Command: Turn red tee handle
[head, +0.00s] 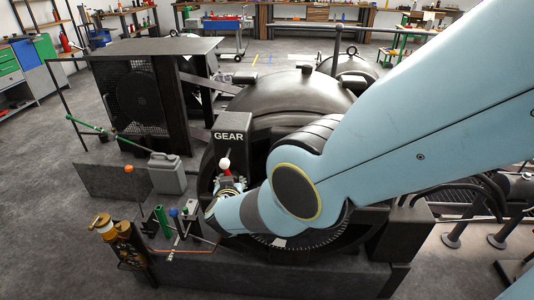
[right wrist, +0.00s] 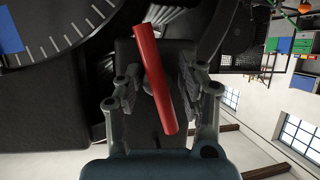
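The red tee handle (right wrist: 156,80) shows in the right wrist view as a red bar, slightly tilted, in front of a dark block. My right gripper (right wrist: 160,85) has one finger on each side of the bar, with a visible gap on both sides. It is open and around the handle, not gripping it. In the head view my right gripper (head: 229,186) is at the front of the machine, just below the GEAR box (head: 230,135), and my wrist hides much of that spot. My left gripper is not in view.
A white-tipped red lever (head: 225,163) stands just above my right gripper. A grey jerrycan (head: 166,173) is to its left. Small levers and a green cylinder (head: 162,220) stand at the front left, beside a brass-topped fitting (head: 103,226). The large black drum (head: 290,100) is behind my arm.

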